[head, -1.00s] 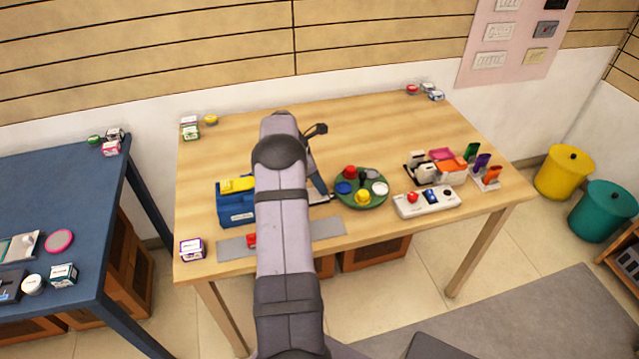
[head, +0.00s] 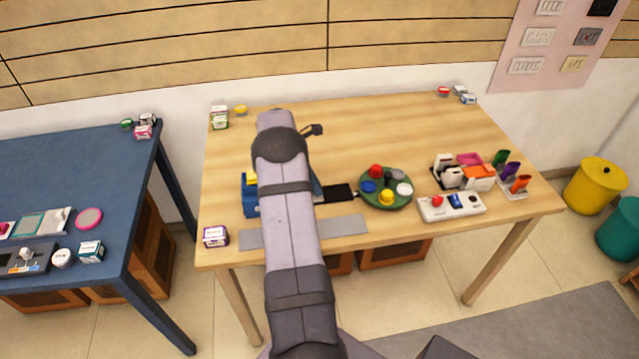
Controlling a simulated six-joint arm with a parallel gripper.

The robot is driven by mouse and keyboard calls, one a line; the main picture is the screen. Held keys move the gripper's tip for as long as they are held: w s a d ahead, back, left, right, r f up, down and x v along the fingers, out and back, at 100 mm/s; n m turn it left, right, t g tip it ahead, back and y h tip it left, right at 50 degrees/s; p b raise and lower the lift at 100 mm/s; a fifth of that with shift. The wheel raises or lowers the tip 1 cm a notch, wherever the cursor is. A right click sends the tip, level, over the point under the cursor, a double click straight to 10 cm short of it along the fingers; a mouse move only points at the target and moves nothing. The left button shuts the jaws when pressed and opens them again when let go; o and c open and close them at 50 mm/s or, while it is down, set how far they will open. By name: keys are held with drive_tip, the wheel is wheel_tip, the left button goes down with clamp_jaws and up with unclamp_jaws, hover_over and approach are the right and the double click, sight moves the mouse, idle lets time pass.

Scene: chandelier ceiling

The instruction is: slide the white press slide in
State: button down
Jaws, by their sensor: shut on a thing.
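My arm reaches over the wooden table (head: 390,120) and covers its own end. My gripper is hidden behind the arm links, so neither its fingers nor anything between them shows. I cannot make out the white press slide for certain. A black and white device (head: 443,172) stands at the right of the wooden table, apart from my arm. A dark device with a white knob (head: 25,254) lies on the blue table at the far left. I cannot tell whether either has the slide.
A blue box (head: 249,197) is partly behind my arm. The table's back middle is clear.

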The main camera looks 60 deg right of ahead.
drive_tip(key=c, duration=1.7)
unclamp_jaws()
drive_tip(key=shift+r, duration=0.15)
drive_tip(key=shift+b+v, duration=0.95)
drive_tip(key=shift+v, duration=2.65)
